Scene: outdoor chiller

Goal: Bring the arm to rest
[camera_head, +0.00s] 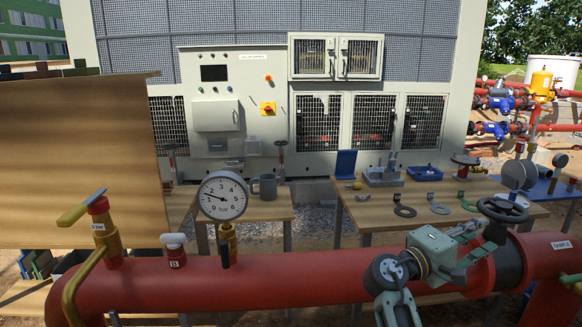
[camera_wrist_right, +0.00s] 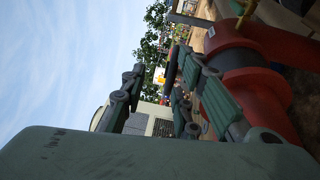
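My right gripper (camera_head: 474,241) is grey-green and reaches in from the bottom, in front of the large red pipe (camera_head: 270,282). Its fingers are apart with nothing visible between them, as the right wrist view (camera_wrist_right: 158,68) also shows. The fingertips are close to the black handwheel (camera_head: 503,209) on the pipe; whether they touch it I cannot tell. My left gripper is not in view.
A pressure gauge (camera_head: 223,196), a yellow-handled valve (camera_head: 100,222) and a small white-handled valve (camera_head: 174,248) stand on the pipe. Behind are a wooden table (camera_head: 385,217) with several parts, a blue bin (camera_head: 424,173) and the chiller cabinet (camera_head: 232,103).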

